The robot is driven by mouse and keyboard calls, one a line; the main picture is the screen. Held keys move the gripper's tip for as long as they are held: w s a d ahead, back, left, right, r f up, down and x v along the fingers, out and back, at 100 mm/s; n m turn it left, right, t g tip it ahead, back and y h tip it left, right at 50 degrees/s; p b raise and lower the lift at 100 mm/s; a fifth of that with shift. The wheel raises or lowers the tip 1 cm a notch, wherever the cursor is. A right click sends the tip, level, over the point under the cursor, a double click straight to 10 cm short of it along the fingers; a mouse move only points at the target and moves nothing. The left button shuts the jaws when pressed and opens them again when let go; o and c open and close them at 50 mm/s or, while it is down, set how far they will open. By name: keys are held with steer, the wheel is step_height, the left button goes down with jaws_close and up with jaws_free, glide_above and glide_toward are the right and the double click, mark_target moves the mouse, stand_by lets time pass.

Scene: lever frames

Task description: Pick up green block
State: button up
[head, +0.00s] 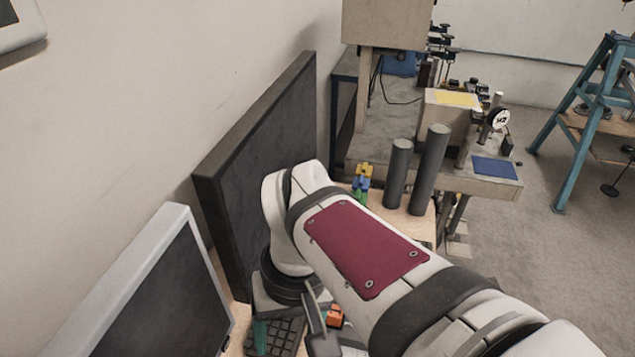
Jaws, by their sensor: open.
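A small stack of colored blocks stands on the tabletop beyond my arm, with yellow at the top, blue below it and a green block (360,196) at the bottom. My arm hides part of the area below the stack. My gripper (290,336) is open, low in the picture above a dark keyboard, well apart from the stack. A narrow teal-green piece (260,337) shows at its left side; I cannot tell whether it is a finger or a separate block. An orange piece (335,316) lies just right of the gripper, partly hidden.
Two dark grey cylinders (397,174) (432,168) stand close right of the stack. A large black panel (262,165) and a monitor (150,295) stand at the left. The keyboard (285,338) lies under my gripper. A cluttered workbench (450,178) stands behind.

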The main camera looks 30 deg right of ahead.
steer(key=w+d+f+n+h, duration=0.1)
steer(key=w+d+n, duration=0.7)
steer(key=w+d, duration=1.2)
steer(key=s+d+f+n, duration=0.15)
steer(key=d+f, duration=0.25)
steer(key=d, duration=0.4)
steer(key=d+f+n, duration=0.3)
steer(key=d+f, duration=0.1)
steer(key=d, duration=0.4)
steer(key=shift+h, duration=0.3)
steer(key=f, duration=1.3)
steer(key=shift+w+d+f, duration=0.25)
steer(key=shift+f, duration=0.5)
jaws_close()
